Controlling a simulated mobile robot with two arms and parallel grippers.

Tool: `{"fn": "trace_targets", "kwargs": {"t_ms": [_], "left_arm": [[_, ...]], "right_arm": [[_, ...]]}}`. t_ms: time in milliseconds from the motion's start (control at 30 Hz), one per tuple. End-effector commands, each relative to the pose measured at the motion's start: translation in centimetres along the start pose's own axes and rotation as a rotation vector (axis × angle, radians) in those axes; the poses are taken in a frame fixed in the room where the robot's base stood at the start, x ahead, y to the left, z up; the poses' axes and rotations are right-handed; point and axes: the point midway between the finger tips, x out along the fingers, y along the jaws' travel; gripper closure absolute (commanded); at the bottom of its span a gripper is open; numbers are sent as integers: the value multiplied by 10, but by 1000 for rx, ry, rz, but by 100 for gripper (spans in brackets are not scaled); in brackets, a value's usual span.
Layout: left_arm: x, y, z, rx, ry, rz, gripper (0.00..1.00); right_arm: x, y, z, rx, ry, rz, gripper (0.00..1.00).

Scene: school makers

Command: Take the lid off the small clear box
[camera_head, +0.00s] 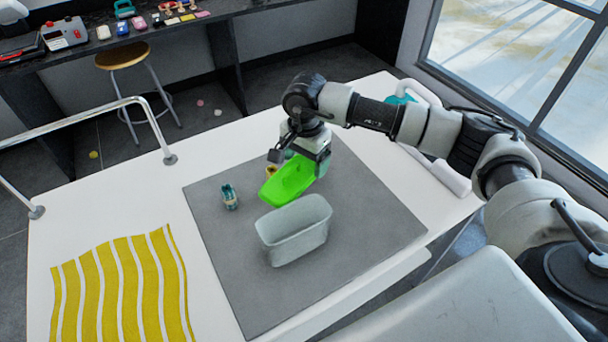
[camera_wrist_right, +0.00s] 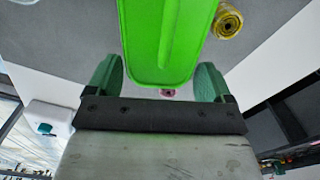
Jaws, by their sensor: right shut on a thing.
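The small clear box (camera_head: 293,232) stands open on the grey mat in the head view, and its pale, see-through walls show. The bright green lid (camera_head: 290,181) is off the box, tilted in the air behind its far rim. My right gripper (camera_head: 305,158) is shut on the lid. In the right wrist view the lid (camera_wrist_right: 168,40) sits between the two green fingers of the gripper (camera_wrist_right: 160,82). My left gripper is in neither view.
On the grey mat (camera_head: 350,250) a small teal-labelled bottle (camera_head: 229,197) stands left of the lid. A yellow roll (camera_wrist_right: 228,20) lies near the lid. A yellow striped cloth (camera_head: 125,285) lies on the white table at left. The mat's front part is clear.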

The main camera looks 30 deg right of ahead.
Motion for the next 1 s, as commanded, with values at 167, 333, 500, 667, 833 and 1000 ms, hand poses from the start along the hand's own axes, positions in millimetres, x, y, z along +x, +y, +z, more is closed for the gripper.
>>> {"fn": "trace_targets", "kwargs": {"t_ms": [167,333,500,667,833,1000], "left_arm": [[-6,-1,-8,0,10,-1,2],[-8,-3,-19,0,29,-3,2],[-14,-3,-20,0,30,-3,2],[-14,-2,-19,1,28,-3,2],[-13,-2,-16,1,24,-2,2],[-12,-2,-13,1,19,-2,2]], "right_arm": [[26,0,0,0,-1,0,47],[37,0,0,1,-1,1,47],[61,0,0,0,-1,3,47],[69,0,0,0,1,-1,47],[70,0,0,0,0,-1,47],[71,0,0,0,0,0,3]]}}
